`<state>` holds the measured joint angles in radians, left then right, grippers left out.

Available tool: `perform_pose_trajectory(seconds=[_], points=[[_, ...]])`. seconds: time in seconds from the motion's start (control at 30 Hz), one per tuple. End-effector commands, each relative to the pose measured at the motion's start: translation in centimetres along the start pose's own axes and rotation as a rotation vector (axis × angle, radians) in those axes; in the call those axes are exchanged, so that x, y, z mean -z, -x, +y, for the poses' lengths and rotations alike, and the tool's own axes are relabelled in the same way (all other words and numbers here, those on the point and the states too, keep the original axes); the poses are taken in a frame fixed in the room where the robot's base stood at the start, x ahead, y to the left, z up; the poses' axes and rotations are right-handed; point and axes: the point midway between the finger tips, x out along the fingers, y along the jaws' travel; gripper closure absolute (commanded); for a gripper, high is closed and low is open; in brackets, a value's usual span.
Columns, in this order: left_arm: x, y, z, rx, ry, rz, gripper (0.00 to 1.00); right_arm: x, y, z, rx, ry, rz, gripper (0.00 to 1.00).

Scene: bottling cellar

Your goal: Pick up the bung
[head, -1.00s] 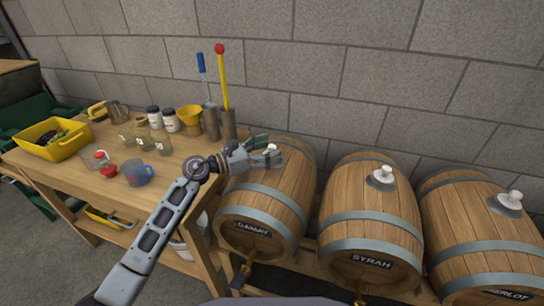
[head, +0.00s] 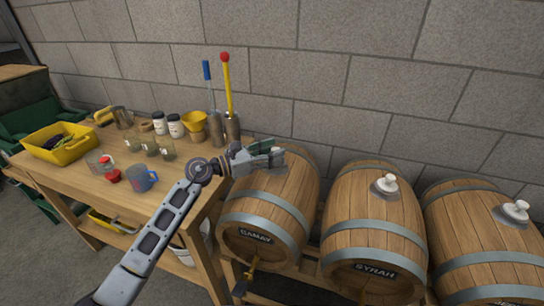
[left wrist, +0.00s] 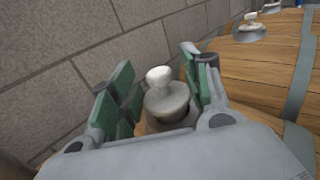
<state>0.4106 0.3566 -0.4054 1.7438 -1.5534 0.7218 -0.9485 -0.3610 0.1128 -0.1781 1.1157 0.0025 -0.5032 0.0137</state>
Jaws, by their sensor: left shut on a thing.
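The bung (left wrist: 166,94) is a pale knob on a grey tapered plug at the top of the left barrel, labelled GAMAY (head: 268,205). My left gripper (head: 272,154) reaches over that barrel from the left and is shut on the bung. In the left wrist view the bung stands between the green-padded fingers. In the head view the fingers mostly hide it. I cannot tell whether it is clear of its hole. My right gripper is not in view.
The SYRAH barrel (head: 368,215) and another barrel (head: 480,225) stand to the right, each with its own bung. A wooden workbench (head: 105,178) at left holds a yellow tub (head: 62,150), jars, a blue mug (head: 143,180) and tall tools. A block wall is close behind.

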Motion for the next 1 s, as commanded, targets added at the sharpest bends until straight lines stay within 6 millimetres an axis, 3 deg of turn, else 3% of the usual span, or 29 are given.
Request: perform_pose_trajectory(seconds=[0.27,0.5,1.0], points=[[-4.3,0.0,-0.1,0.001,-0.005,-0.001,0.76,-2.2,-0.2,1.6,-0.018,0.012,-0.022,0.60],[-7.3,0.0,0.0,0.000,-0.004,0.000,0.76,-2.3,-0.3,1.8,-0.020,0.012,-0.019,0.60],[-8.4,0.0,-0.1,0.001,-0.001,0.000,0.76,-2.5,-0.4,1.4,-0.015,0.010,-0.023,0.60]])
